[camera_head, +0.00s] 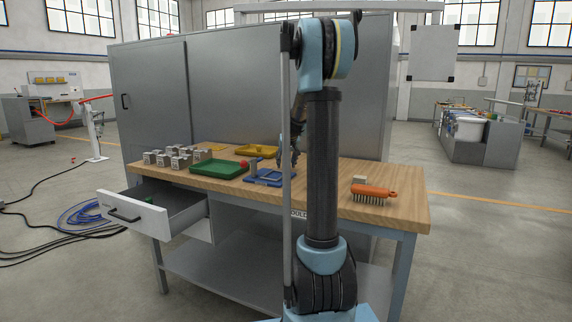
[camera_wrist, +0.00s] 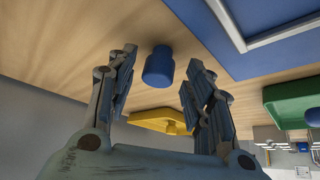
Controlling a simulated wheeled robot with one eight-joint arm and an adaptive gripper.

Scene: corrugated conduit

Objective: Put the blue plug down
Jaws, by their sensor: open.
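The blue plug (camera_wrist: 158,66) is a short dark-blue cylinder with a narrower top. In the wrist view it is on the wooden tabletop, between the two fingers of my gripper (camera_wrist: 158,72). The fingers are spread wide, and a gap shows on each side of the plug. In the head view my gripper (camera_head: 291,157) is low over the workbench beside the blue tray (camera_head: 265,181), partly behind my arm. I cannot make out the plug there.
On the workbench (camera_head: 405,205) are a green tray (camera_head: 217,170), a yellow tray (camera_head: 257,151), a red ball (camera_head: 244,163), several metal blocks (camera_head: 175,156) and an orange brush (camera_head: 374,190). A drawer (camera_head: 150,216) stands open at the left.

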